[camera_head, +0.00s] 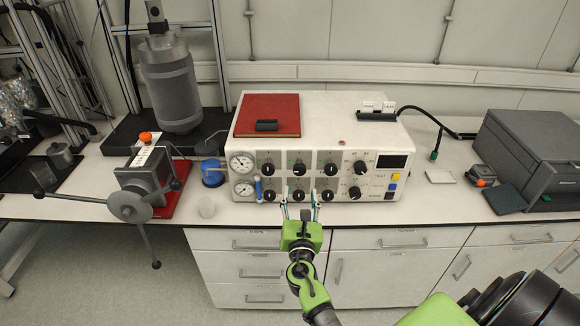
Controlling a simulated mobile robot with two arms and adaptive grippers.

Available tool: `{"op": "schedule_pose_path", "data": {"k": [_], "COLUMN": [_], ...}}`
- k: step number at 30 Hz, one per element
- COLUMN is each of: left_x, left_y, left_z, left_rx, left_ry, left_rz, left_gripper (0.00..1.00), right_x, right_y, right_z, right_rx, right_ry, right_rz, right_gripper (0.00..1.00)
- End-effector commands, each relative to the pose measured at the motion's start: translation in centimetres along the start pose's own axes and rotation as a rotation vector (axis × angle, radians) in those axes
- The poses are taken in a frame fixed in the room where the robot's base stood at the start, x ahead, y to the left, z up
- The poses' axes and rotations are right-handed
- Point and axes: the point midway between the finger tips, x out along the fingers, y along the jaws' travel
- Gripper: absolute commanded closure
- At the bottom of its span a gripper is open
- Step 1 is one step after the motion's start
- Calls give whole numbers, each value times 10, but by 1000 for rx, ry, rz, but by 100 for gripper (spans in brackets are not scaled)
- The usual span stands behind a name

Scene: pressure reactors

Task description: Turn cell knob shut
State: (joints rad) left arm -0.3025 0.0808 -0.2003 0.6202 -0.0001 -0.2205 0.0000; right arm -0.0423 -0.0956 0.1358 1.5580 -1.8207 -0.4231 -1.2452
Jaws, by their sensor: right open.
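A white control box (220,172) stands on the bench with rows of black knobs and two gauges on its front. Which knob is the cell knob I cannot tell from labels, which are too small to read. My right gripper (300,207) is open and empty, in front of the box. Its two fingertips are spread on either side of the lower-row middle knob (299,195). I cannot tell whether they touch it. The upper-row middle knob (299,168) is just above. My left gripper is not in view.
A red book (268,108) lies on the box. At left are a reactor vessel (170,85) and a device with a spoked handle (130,206). A grey case (530,150) is at right. The bench between is mostly clear.

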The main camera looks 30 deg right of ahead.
Motion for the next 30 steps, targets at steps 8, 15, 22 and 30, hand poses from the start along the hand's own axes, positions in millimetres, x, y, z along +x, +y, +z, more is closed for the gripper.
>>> {"op": "schedule_pose_path", "data": {"k": [8,15,22,30], "left_x": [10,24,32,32], "left_y": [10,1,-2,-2], "left_z": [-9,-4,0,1], "left_rx": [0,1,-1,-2], "left_ry": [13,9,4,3], "left_rz": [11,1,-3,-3], "left_gripper": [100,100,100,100], "right_x": [52,99,125,130], "right_y": [0,0,0,0], "right_z": [-3,-5,-4,-3], "right_rx": [6,6,5,5], "right_ry": [1,2,4,5], "right_rz": [0,0,0,1], "right_gripper": [53,53,53,53]}}
